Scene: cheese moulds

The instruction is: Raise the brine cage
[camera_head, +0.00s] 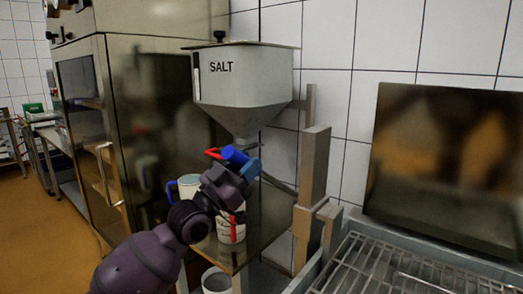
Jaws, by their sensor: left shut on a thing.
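The brine cage appears as a metal wire rack (400,272) in the lower right, partly cut off by the frame edge. My left gripper (236,165) is in the middle, below the salt hopper, and is shut on a blue handle (235,156). A dark bar (279,185) runs from beside the gripper toward a grey post (314,165) beside the rack. The gripper hides much of the handle, and the exact grip is hard to see. My right gripper is not in view.
A salt hopper (243,85) hangs just above the gripper. A blue-handled jug (188,187) and a white container (226,230) stand close behind my arm. A steel cabinet (150,110) is at left; a dark panel (450,165) stands behind the rack.

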